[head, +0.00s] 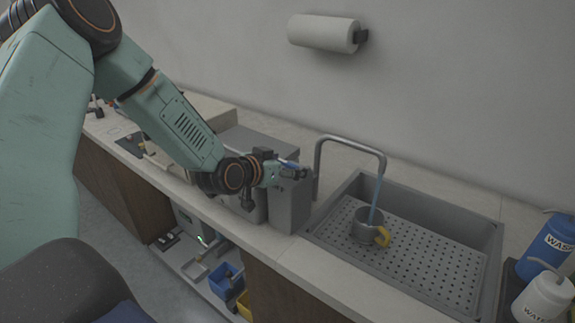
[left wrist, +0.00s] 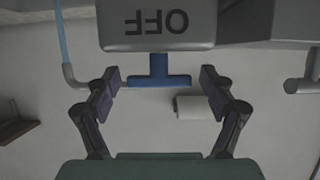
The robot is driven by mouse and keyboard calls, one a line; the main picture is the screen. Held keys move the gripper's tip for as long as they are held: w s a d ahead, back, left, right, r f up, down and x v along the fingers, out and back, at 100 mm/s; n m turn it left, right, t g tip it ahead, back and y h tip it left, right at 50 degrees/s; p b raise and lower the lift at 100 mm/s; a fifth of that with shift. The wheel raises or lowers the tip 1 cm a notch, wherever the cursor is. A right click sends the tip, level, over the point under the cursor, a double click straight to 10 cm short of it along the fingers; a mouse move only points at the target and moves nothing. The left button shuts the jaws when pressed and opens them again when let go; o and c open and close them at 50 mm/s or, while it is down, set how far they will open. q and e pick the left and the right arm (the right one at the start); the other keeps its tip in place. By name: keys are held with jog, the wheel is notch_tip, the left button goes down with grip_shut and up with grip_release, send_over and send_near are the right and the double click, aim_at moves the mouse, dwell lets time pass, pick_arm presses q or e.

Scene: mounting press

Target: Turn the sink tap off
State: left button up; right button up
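The sink tap's grey spout (head: 350,142) arches over the sink (head: 410,285), with a blue stream of water (head: 376,195) running down into a grey mug (head: 366,226) with a yellow handle. A blue T-shaped handle (left wrist: 158,80) sticks out of a grey housing (left wrist: 158,20) marked OFF, which appears upside down in the left wrist view. My left gripper (left wrist: 158,95) is open, with one finger on each side of the blue handle and visible gaps between. In the head view my left gripper (head: 297,172) is at the grey box beside the spout. My right gripper is not in view.
A blue wash bottle (head: 547,250) and a white bottle (head: 543,300) stand right of the sink. A paper roll (head: 323,33) hangs on the wall. A blue bin (head: 226,280) sits on the shelf below the counter. The counter front edge (head: 330,285) is clear.

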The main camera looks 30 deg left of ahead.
pick_arm(q)
jog(key=shift+s+d, duration=0.1)
jog(key=shift+c, duration=1.4)
jog(key=shift+w+f, duration=0.1)
jog(key=shift+w, duration=0.15)
jog(key=c, duration=0.8)
